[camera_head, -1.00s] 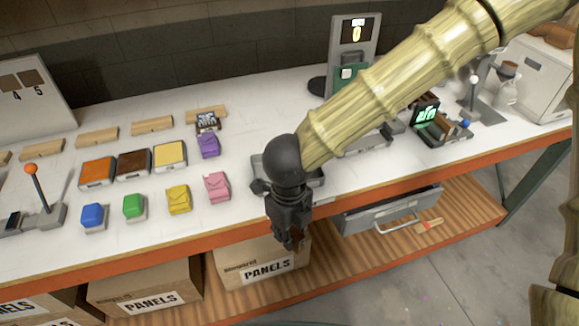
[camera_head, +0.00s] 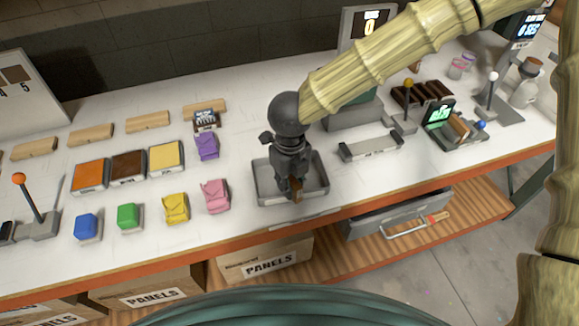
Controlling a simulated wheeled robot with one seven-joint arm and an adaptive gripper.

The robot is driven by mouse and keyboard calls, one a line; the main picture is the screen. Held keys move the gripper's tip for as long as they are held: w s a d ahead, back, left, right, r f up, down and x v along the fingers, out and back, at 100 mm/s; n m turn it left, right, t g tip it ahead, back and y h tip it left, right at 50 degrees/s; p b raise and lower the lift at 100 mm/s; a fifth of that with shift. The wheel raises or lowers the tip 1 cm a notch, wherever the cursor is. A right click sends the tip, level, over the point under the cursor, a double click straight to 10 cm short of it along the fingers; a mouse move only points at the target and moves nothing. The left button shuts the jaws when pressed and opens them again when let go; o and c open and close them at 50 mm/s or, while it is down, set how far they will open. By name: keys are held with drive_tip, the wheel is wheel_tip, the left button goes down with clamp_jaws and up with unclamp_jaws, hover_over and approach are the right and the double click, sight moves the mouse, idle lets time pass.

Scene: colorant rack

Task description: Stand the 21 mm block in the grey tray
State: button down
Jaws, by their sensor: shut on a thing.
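My gripper (camera_head: 294,186) is over the grey tray (camera_head: 263,197) near the front of the white bench. It is shut on a small brown block (camera_head: 296,189), which hangs below the fingers at the front part of the tray. The block looks roughly upright. I cannot tell whether its bottom touches the tray floor. My gripper hides the middle and back of the tray. No size mark on the block is readable.
A pink bag (camera_head: 216,196) and a purple bag (camera_head: 206,146) stand left of the tray. A long grey holder (camera_head: 370,147) lies to its right. An open drawer (camera_head: 395,215) juts out below the bench edge. Bare bench lies in front of the holder.

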drive_tip(key=w, duration=0.2)
drive_tip(key=w+p, duration=0.1)
drive_tip(key=w, duration=0.1)
drive_tip(key=w+p, duration=0.1)
drive_tip(key=w, duration=0.1)
drive_tip(key=shift+w+f, duration=0.25)
drive_tip(key=shift+w, duration=0.1)
drive_tip(key=shift+w+f+p, duration=0.1)
drive_tip(key=shift+f+p, duration=0.7)
drive_tip(key=shift+f, duration=1.05)
drive_tip(key=c, duration=1.3)
unclamp_jaws()
drive_tip(key=shift+f, duration=0.15)
drive_tip(key=shift+c, duration=0.2)
wheel_tip(320, 180, up, 12)
drive_tip(key=b, duration=0.2)
drive_tip(key=shift+r+b, duration=0.2)
drive_tip(key=shift+b, duration=0.15)
